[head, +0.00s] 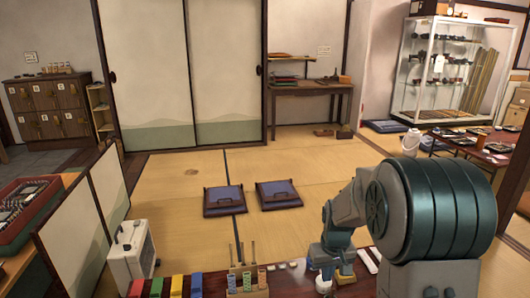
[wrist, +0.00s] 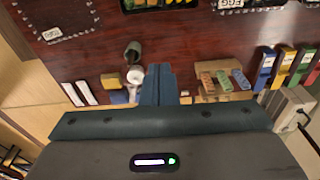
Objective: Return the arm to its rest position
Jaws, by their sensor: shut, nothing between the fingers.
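My gripper (wrist: 158,85) shows in the wrist view with its dark teal fingers together and nothing between them. It is over the edge of a dark red table (wrist: 190,40), close to a white round item (wrist: 134,76) and a small wooden rack (wrist: 225,97). I cannot tell its height above the table. In the head view my bent arm fills the right foreground, reaching down toward the table's near right part; the fingertips cannot be made out there.
A white appliance (head: 131,255) stands at the table's left end. Two floor cushions (head: 225,200) lie on open tatami beyond.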

